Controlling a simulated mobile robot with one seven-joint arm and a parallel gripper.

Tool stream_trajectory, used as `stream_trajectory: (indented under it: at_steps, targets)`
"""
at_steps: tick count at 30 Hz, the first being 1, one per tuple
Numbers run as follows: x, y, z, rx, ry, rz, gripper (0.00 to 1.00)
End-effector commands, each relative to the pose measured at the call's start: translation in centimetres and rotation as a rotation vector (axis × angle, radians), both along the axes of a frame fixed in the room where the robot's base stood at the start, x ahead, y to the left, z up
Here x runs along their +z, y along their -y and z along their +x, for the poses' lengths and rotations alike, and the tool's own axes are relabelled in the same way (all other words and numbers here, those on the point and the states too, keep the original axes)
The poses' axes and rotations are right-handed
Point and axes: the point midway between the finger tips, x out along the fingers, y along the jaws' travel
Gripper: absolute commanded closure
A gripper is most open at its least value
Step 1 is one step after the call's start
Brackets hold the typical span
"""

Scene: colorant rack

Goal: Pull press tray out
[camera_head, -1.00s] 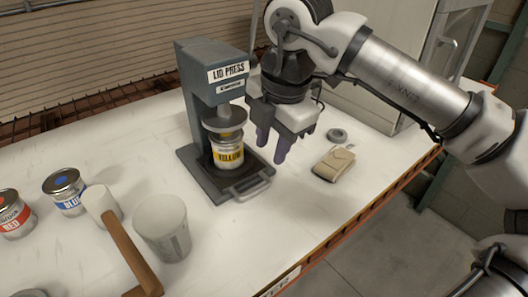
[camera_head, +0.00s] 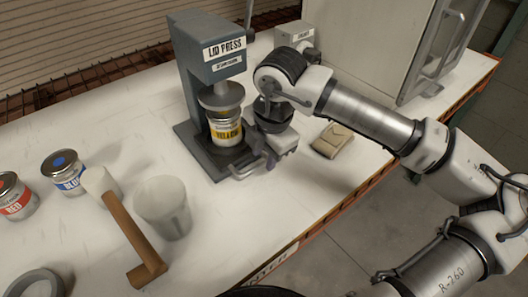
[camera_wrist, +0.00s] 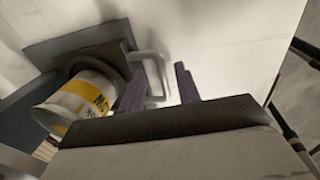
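The lid press (camera_head: 206,75) stands on the white bench. Its dark press tray (camera_head: 214,166) lies at its foot with a pale loop handle (camera_head: 240,172) at the front edge. A yellow-labelled can (camera_head: 226,130) stands upright on the tray under the press disc. My gripper (camera_head: 262,162) is low at the handle, at the tray's right front. In the wrist view the two purple fingers are apart (camera_wrist: 160,72), with the handle (camera_wrist: 157,70) showing between them. I cannot tell whether a finger touches it. The can also shows there (camera_wrist: 75,103).
A beige pouch (camera_head: 332,140) lies right of my gripper. A white cup (camera_head: 164,207), a mallet (camera_head: 130,235), a blue can (camera_head: 66,172) and a red can (camera_head: 15,196) stand or lie to the left. A cabinet (camera_head: 375,45) is at the back right. Bench before the tray is clear.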

Motion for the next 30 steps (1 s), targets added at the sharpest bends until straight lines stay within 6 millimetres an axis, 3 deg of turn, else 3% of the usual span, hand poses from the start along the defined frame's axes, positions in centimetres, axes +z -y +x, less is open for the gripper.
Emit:
stream_trajectory:
  at_steps: [4,13,21,30]
  targets:
    - [-1.03,-0.18,0.11,0.001,0.000,0.002,0.67]
    - [-1.30,-0.19,0.15,0.001,0.001,0.000,0.67]
    - [-1.27,-0.17,0.16,0.001,0.001,0.000,1.00]
    - [-1.31,-0.12,0.13,0.000,0.001,0.001,1.00]
